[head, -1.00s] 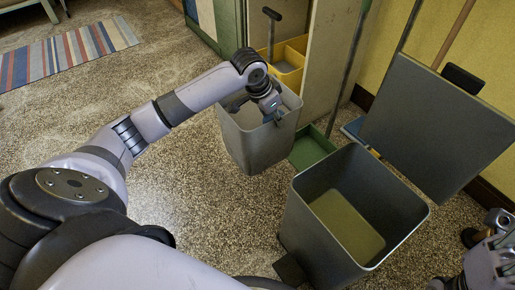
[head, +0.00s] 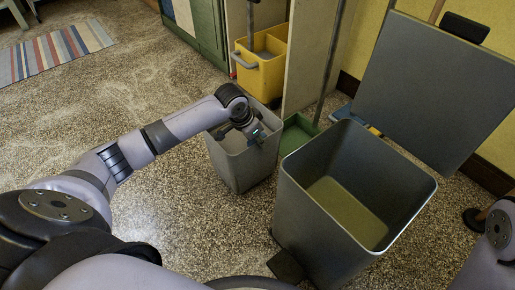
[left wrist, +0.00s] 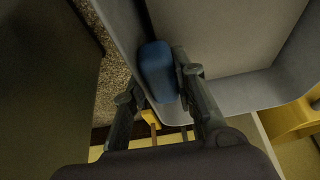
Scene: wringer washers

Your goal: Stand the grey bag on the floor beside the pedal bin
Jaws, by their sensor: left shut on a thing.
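The grey bag (head: 236,168) is a stiff, box-shaped, open-topped light grey container in the middle of the head view. My left gripper (head: 250,131) is shut on its rim at the right side. In the left wrist view one finger is outside the grey wall and one inside, with a blue block (left wrist: 158,70) between them. The bag looks upright; I cannot tell whether its base touches the floor. The dark grey pedal bin (head: 310,225) stands to its right, its lid (head: 425,85) open and something yellowish inside. My right gripper is out of frame.
A yellow bucket (head: 262,75) stands behind the bag in an open cabinet. A green dustpan (head: 298,135) lies between the bag and the cabinet's edge. Speckled floor (head: 150,205) is clear to the left, up to a striped rug (head: 55,52).

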